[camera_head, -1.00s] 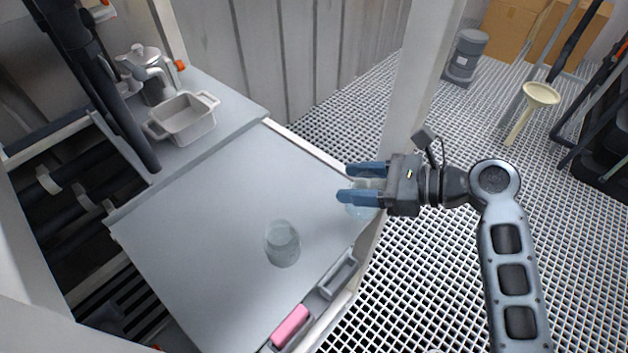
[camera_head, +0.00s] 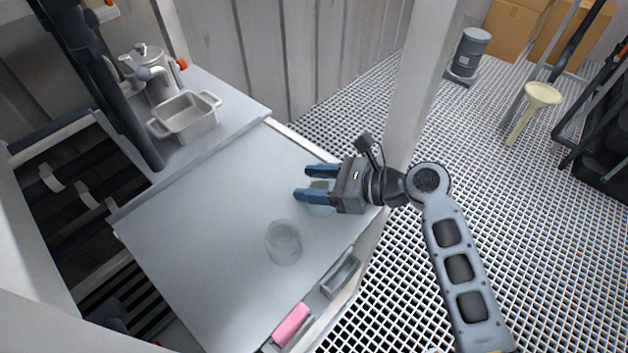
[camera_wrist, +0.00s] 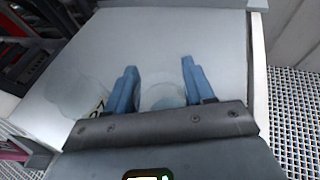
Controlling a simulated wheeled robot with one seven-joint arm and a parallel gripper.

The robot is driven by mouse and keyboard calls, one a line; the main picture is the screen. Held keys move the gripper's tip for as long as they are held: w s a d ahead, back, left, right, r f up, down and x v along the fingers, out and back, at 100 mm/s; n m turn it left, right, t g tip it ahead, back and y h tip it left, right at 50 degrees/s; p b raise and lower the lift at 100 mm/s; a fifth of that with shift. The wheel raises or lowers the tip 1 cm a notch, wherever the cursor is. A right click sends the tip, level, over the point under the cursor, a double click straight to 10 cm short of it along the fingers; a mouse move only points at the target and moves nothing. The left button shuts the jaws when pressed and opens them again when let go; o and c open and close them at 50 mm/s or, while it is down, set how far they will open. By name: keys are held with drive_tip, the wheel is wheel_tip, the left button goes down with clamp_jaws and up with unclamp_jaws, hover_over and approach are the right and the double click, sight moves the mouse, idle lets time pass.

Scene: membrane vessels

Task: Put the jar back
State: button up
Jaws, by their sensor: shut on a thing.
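My gripper (camera_head: 305,183) has two blue fingers and is shut on a clear glass jar (camera_head: 321,199), above the right side of the grey worktop (camera_head: 215,220). In the wrist view, the held jar (camera_wrist: 163,97) shows between the fingers, partly hidden by the gripper body. A second clear vessel (camera_head: 284,243) stands on the worktop, to the left and nearer than my gripper. It also shows at the left in the wrist view (camera_wrist: 80,92), with dark markings near my left finger. I cannot tell whether the held jar touches the worktop.
A grey baking dish (camera_head: 186,118) and a metal pot (camera_head: 150,72) stand on the back ledge. A pink block (camera_head: 291,324) and a grey tray (camera_head: 341,275) lie along the front right edge. A white post (camera_head: 424,80) rises behind my arm. The worktop's middle is clear.

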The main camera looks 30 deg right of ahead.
drive_tip(key=o, duration=1.2)
drive_tip(key=shift+f, duration=0.1)
drive_tip(key=shift+c, duration=0.2)
drive_tip(key=v, duration=1.2)
